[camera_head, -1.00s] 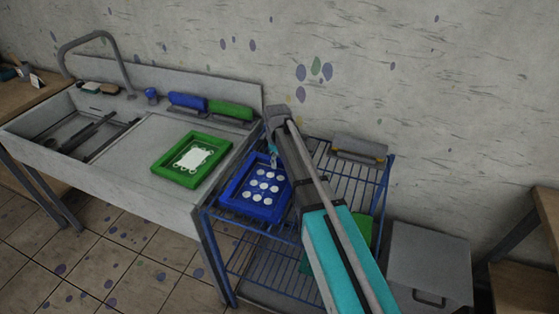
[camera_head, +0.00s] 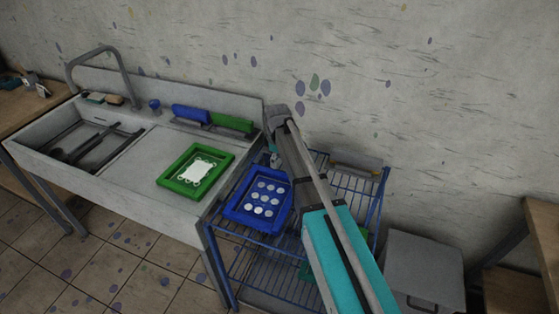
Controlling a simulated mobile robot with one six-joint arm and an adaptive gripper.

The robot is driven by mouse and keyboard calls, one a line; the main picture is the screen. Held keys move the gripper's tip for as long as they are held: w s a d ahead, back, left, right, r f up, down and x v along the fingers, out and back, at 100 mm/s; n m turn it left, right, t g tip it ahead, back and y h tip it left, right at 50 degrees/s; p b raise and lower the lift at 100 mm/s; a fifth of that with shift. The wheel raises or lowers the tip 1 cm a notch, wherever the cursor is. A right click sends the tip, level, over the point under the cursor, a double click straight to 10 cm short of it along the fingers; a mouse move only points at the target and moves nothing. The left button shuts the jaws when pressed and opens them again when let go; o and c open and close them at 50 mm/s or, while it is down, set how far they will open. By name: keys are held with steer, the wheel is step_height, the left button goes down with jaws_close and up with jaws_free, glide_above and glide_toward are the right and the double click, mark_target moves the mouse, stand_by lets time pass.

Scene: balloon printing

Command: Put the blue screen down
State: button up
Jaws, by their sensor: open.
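The blue screen (camera_head: 236,213), a blue frame with several white round spots, lies flat on the top shelf of the blue wire rack (camera_head: 345,215), at the rack's left side beside the sink counter. My gripper (camera_head: 274,158) is at the screen's far right corner, at the end of my arm. It is open. The arm hides part of the screen's right edge, and the fingertips are too small to tell whether they touch the frame.
A green screen (camera_head: 195,172) lies on the sink counter (camera_head: 125,165). Blue (camera_head: 190,114) and green (camera_head: 232,122) items stand on its back ledge. A grey item (camera_head: 355,161) sits at the rack's back. A grey bin (camera_head: 424,268) stands to the right.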

steer(key=shift+r+p, duration=2.3)
steer(key=shift+r, duration=0.35)
steer(key=shift+d, duration=0.1)
steer(key=s+d+m, duration=0.6)
steer(key=s+d, duration=0.2)
steer(key=s, duration=0.3)
steer(key=s+d+m, duration=0.7)
steer(key=s+d, duration=0.1)
steer(key=s, duration=0.2)
steer(key=shift+s+d+m, duration=0.3)
steer(key=shift+s, duration=0.05)
